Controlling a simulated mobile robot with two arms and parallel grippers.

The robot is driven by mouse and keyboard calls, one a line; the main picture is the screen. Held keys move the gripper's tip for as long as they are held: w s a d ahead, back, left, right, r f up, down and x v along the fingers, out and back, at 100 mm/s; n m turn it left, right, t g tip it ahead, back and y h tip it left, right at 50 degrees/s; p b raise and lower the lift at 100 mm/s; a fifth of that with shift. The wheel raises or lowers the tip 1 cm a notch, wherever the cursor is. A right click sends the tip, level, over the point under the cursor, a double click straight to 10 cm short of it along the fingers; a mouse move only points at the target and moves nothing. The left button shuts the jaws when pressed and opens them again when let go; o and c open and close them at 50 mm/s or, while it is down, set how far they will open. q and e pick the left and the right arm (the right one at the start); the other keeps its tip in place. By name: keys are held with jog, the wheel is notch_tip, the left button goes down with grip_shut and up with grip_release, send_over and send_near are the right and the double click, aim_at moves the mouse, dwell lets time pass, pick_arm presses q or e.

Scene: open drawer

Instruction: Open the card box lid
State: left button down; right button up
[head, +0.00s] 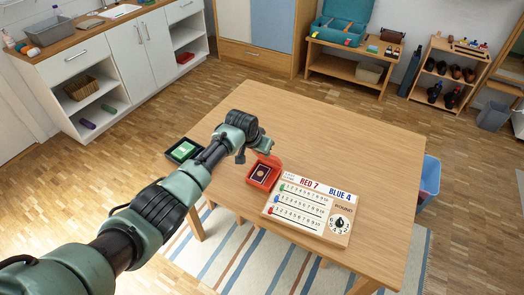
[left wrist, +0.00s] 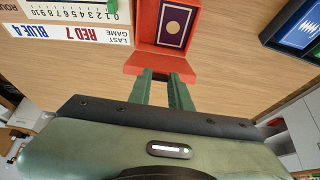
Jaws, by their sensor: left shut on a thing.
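The red card box (head: 262,173) lies on the wooden table, with a dark card back showing inside it. In the left wrist view, the box (left wrist: 141,22) shows a purple card with a gold circle (left wrist: 175,25). Its red lid (left wrist: 160,62) stands away from the card opening, at the edge nearest my gripper. My left gripper (head: 265,146) is at the box's far side. In the left wrist view its green fingers (left wrist: 164,78) are shut on the lid's edge. The gripper and arm hide part of the lid in the head view. My right gripper is not in view.
A white scoreboard (head: 310,207) with a dial lies right of the box. A dark tray (head: 171,155) with a green card lies left, near the table edge, close under my left arm. The table's far and right parts are clear. A blue bin (head: 430,180) stands beyond the right edge.

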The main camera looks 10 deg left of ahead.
pick_arm(q)
jog(key=c, duration=1.3)
grip_release()
jog(key=shift+r, duration=0.15)
jog(key=shift+v, duration=3.8)
jog(key=shift+s, duration=0.1)
